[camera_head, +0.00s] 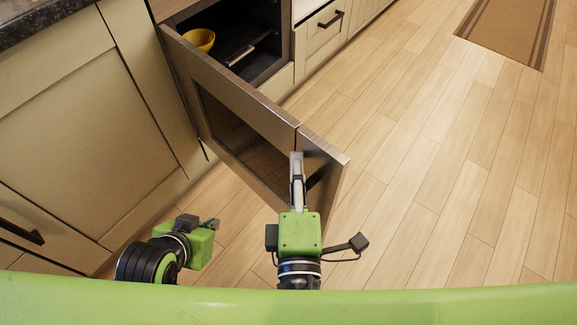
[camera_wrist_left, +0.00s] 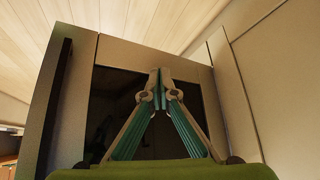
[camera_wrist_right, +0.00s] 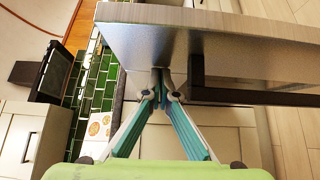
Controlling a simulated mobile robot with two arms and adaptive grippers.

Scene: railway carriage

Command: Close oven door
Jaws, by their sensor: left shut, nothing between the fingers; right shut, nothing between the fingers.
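The oven door (camera_head: 235,92) stands open, swung out from the oven (camera_head: 265,25) on its left side, with a dark glass window in it. It also shows in the left wrist view (camera_wrist_left: 88,60) and the right wrist view (camera_wrist_right: 215,45). Its dark handle (camera_wrist_right: 197,78) is on the outer face near the free end.
A yellow bowl (camera_head: 200,39) sits inside the oven cavity. Beige cabinets (camera_head: 85,120) with a dark countertop (camera_head: 40,20) stand on the left. A drawer (camera_head: 322,28) is beyond the oven. The wooden floor (camera_head: 430,170) on the right is clear up to a brown mat (camera_head: 508,30).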

